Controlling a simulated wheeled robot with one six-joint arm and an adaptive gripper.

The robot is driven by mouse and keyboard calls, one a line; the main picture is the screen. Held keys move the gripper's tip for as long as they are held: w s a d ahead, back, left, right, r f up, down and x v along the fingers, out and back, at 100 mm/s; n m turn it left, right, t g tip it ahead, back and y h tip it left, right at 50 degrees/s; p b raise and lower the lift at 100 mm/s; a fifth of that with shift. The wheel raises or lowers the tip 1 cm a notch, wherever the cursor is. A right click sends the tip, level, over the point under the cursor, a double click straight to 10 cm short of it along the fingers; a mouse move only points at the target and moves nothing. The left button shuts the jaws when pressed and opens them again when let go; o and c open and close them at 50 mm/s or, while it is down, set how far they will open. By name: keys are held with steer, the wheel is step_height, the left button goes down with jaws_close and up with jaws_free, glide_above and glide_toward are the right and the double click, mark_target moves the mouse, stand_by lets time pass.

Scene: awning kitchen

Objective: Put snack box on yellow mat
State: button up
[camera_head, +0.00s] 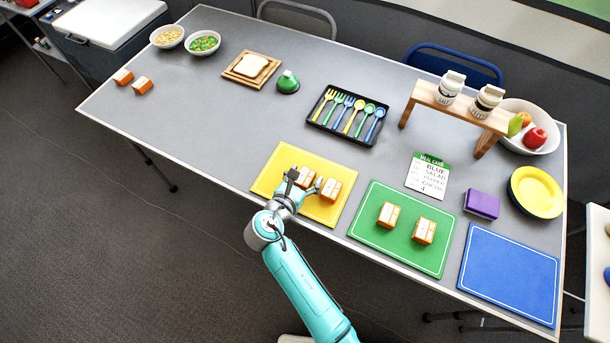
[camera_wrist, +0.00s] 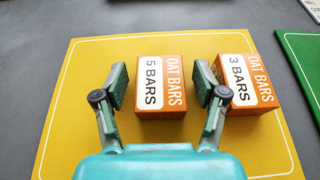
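The yellow mat (camera_head: 272,180) lies at the table's front edge and fills most of the wrist view (camera_wrist: 70,105). Two orange and white snack boxes rest on it. The left box (camera_head: 305,177) reads "OAT BARS 5 BARS" in the wrist view (camera_wrist: 162,85). The right box (camera_head: 330,189) reads "OAT BARS 3 BARS" there (camera_wrist: 246,83). My gripper (camera_wrist: 164,88) is open over the mat, with its fingers on either side of the 5 BARS box and gaps visible. Its right finger is close to the 3 BARS box. In the head view my gripper (camera_head: 305,186) partly hides the boxes.
The green mat (camera_head: 380,234) to the right holds two similar boxes, and a blue mat (camera_head: 510,275) is bare. Two more orange boxes (camera_head: 132,81) lie at the far left. A black cutlery tray (camera_head: 345,134) stands behind the yellow mat. The table's left front is clear.

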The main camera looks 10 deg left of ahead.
steer(key=shift+r, duration=0.2)
steer(key=v, duration=1.2)
stand_by(0.4)
